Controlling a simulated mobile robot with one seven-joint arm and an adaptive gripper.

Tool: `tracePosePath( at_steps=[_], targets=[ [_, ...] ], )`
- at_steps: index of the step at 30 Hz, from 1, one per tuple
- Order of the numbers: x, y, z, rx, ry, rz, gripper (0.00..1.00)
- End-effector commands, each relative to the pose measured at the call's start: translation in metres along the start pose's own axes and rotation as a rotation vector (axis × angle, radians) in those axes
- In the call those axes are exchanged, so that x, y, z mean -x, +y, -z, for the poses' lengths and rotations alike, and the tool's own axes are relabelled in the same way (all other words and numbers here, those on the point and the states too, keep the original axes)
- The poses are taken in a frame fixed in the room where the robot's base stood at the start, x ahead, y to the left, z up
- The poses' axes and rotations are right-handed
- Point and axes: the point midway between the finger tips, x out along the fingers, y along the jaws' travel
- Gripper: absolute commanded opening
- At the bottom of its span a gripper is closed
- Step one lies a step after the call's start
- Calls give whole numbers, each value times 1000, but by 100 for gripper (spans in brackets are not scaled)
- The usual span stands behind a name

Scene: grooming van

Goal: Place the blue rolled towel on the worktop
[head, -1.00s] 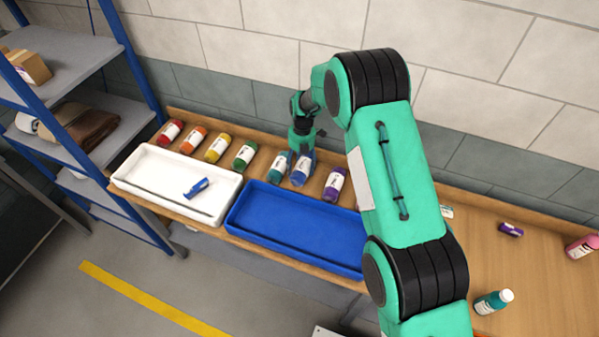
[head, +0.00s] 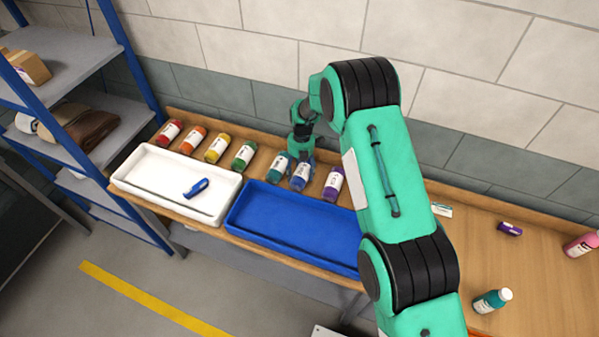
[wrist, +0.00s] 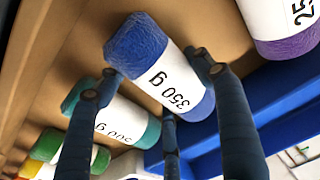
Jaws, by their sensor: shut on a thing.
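The blue rolled towel (head: 299,178) has a white label; in the wrist view the label on the roll (wrist: 145,55) reads "350 g". It is in the row of rolls at the back of the wooden worktop (head: 480,235), between the teal roll (head: 278,166) and the purple roll (head: 334,184). My gripper (head: 302,163) reaches down from above and is shut on the blue roll; in the wrist view its dark fingers (wrist: 158,75) stand on both sides of it. The roll is at or very near the worktop surface; I cannot tell whether it touches.
An empty blue tray (head: 295,255) lies in front of the rolls. A white tray (head: 150,170) to its left holds a small blue object (head: 196,188). Green, yellow, orange and red rolls continue leftward.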

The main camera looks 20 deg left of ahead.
Motion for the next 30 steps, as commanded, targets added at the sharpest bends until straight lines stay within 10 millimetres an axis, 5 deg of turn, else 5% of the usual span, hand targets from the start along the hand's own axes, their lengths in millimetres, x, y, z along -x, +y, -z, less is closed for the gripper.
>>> tracePosePath(
  at_steps=[6, 7, 9, 30],
  targets=[
    [-4, 0, 0, 0, 0, 0, 38],
    [-4, 0, 0, 0, 1, 0, 72],
    [-3, 0, 0, 0, 1, 0, 86],
    [16, 0, 0, 0, -1, 0, 86]
  ],
)
